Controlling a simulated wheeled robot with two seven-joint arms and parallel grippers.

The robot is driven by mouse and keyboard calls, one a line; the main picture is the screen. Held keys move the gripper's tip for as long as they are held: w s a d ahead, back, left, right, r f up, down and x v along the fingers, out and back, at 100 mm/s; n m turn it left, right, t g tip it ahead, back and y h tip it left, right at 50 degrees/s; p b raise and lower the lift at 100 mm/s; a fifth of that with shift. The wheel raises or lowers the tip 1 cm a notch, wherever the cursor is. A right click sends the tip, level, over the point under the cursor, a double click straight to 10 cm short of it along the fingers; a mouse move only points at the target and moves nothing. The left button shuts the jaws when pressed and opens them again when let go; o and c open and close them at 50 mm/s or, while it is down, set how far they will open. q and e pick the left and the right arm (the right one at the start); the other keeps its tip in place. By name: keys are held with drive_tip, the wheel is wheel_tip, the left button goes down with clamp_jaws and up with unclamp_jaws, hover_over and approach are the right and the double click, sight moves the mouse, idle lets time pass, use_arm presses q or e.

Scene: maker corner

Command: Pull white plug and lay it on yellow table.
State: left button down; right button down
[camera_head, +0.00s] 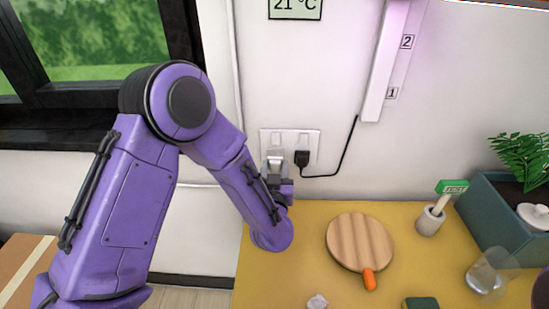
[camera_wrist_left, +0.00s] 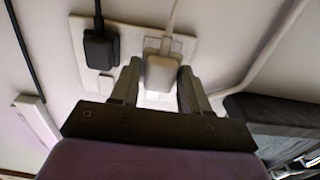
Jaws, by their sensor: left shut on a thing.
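The white plug (camera_wrist_left: 160,72) is between the two fingers of my left gripper (camera_wrist_left: 158,85) in the left wrist view, with its white cord running up past the panel. The gripper is shut on it. The plug is at the white socket panel (camera_wrist_left: 137,38); I cannot tell whether its pins are still in. The yellow table (camera_head: 310,215) lies below. My right gripper is not in view.
A black plug (camera_head: 302,158) with a black cord sits beside my gripper in the panel. On the table are a round wooden board (camera_head: 359,240), a small cup (camera_head: 431,220), a clear glass (camera_head: 487,272) and a teal planter box (camera_head: 500,215). The table's back left is clear.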

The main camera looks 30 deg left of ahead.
sight(276, 168)
use_arm(q)
drive_tip(key=shift+v, duration=1.65)
